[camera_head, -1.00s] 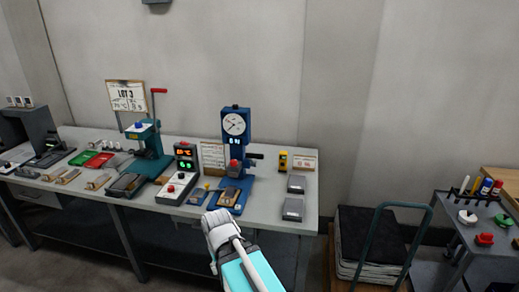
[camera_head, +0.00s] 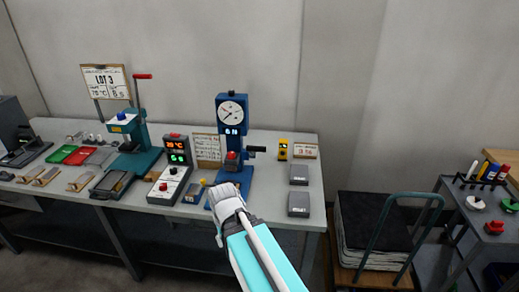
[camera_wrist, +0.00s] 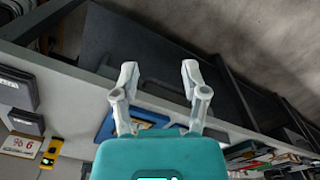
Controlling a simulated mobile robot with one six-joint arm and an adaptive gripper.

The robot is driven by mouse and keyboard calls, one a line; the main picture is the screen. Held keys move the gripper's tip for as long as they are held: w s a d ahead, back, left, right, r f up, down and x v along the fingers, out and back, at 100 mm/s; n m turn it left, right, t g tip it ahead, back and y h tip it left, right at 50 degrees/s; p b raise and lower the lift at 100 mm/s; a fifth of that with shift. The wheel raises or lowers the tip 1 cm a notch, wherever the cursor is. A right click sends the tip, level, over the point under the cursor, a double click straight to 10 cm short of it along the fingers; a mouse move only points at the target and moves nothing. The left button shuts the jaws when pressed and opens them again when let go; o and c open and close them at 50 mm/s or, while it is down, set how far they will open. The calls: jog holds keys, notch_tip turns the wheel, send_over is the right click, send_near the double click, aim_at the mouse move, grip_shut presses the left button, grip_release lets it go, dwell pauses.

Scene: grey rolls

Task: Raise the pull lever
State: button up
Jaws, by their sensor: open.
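A teal press (camera_head: 141,150) stands on the left half of the bench. Its lever (camera_head: 138,92) rises upright behind it and ends in a red grip (camera_head: 143,76) pointing right. A blue gauge stand (camera_head: 232,145) is at the bench's middle, with a short black side handle (camera_head: 257,149) on its right. My arm reaches in from the bottom of the head view, in front of the blue stand. In the wrist view my gripper (camera_wrist: 159,68) is open and empty, with its two fingers apart above the bench's front edge. Neither lever is touched.
A control box (camera_head: 173,170) with lit displays sits between press and stand. Grey blocks (camera_head: 299,174) and a yellow device (camera_head: 283,149) lie to the right. A sign reading LOT 3 (camera_head: 107,83) stands beside the lever. A cart (camera_head: 372,232) is right of the bench.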

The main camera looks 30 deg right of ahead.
jog(key=shift+o, duration=0.8)
jog(key=shift+w+a, duration=0.1)
jog(key=shift+a, duration=0.05)
jog(key=w+d+r+n+t+y+b, duration=0.35)
jog(key=w+d+n+y, duration=0.25)
jog(key=w+d+y, duration=0.65)
jog(key=w+d+r+n+t+b, duration=0.1)
jog(key=w+d+r+n+t, duration=0.1)
jog(key=d, duration=0.5)
jog(key=w+d+r+n+t+y+b, duration=0.1)
jog(key=d+r+t, duration=0.1)
jog(key=d, duration=0.6)
jog(key=w+d+r+n+t+y+b, duration=0.1)
jog(key=w+d+r+n+t, duration=0.1)
jog(key=d+r, duration=0.2)
jog(key=d, duration=0.3)
jog(key=shift+w+d+r+n, duration=0.3)
jog(key=shift+d, duration=0.1)
jog(key=shift+a+y, duration=0.1)
jog(key=shift+y, duration=0.15)
